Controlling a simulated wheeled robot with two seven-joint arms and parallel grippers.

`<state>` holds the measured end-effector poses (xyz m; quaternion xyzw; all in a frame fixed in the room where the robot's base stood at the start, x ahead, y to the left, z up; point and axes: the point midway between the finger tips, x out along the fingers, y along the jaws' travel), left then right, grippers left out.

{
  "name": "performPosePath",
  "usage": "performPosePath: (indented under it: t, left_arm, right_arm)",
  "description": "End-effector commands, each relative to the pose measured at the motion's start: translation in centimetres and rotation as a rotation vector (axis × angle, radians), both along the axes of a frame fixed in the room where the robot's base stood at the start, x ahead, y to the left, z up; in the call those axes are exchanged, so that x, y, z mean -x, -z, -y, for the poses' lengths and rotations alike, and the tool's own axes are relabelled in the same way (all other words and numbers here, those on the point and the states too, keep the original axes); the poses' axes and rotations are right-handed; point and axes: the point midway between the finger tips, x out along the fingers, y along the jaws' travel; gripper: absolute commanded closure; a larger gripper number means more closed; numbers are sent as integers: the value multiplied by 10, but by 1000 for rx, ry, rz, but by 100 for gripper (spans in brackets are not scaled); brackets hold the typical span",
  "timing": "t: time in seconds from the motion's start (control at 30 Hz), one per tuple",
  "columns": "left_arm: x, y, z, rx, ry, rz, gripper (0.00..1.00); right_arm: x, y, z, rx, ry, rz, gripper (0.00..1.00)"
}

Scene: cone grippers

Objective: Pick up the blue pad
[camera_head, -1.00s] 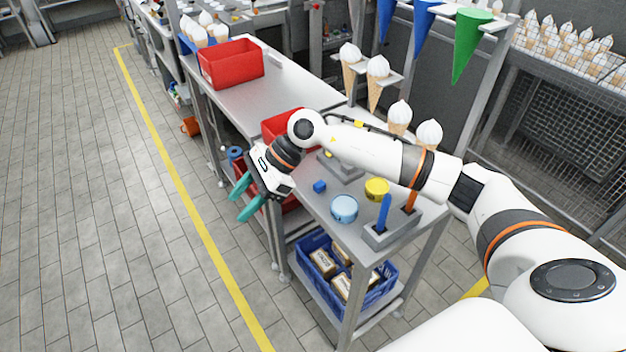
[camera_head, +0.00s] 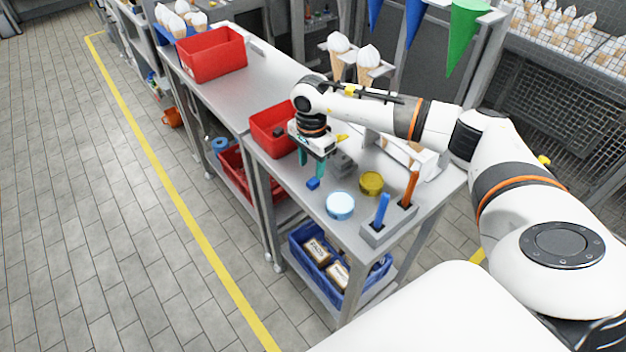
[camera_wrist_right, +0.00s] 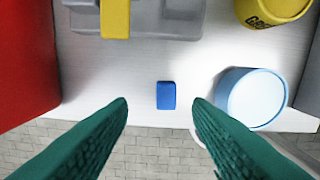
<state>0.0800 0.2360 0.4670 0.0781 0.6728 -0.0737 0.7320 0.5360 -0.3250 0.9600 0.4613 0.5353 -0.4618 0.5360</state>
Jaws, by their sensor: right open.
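The blue pad (camera_head: 313,183) is a small blue block lying on the metal table near its front edge. In the right wrist view the blue pad (camera_wrist_right: 166,95) lies on the pale tabletop, centred between the fingers and beyond their tips. My right gripper (camera_head: 312,167) points down above the table, just behind the pad in the head view. Its green fingers (camera_wrist_right: 160,104) are wide apart with nothing between them. My left gripper is not in view.
A light blue tin (camera_wrist_right: 252,98) stands right of the pad, with a yellow tin (camera_head: 371,183) behind. A red bin (camera_head: 270,130) is at the left. A grey fixture (camera_wrist_right: 140,18) with a yellow part lies behind.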

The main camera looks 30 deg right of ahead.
Motion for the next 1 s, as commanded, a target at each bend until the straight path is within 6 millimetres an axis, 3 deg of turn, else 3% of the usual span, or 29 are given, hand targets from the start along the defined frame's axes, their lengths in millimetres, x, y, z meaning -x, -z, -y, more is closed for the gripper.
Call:
performPosePath:
  t: [0.17,0.3,0.57,0.87,1.0]
  left_arm:
    - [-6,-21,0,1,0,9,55]
    - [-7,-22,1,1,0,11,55]
    - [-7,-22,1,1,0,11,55]
    - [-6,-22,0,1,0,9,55]
    - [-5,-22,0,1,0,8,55]
  right_arm:
    - [9,24,0,0,0,-7,55]
    - [7,42,0,-1,1,-3,55]
    - [6,46,0,-1,0,0,55]
    - [7,46,0,-1,0,-1,100]
    - [7,46,0,-1,0,-1,100]
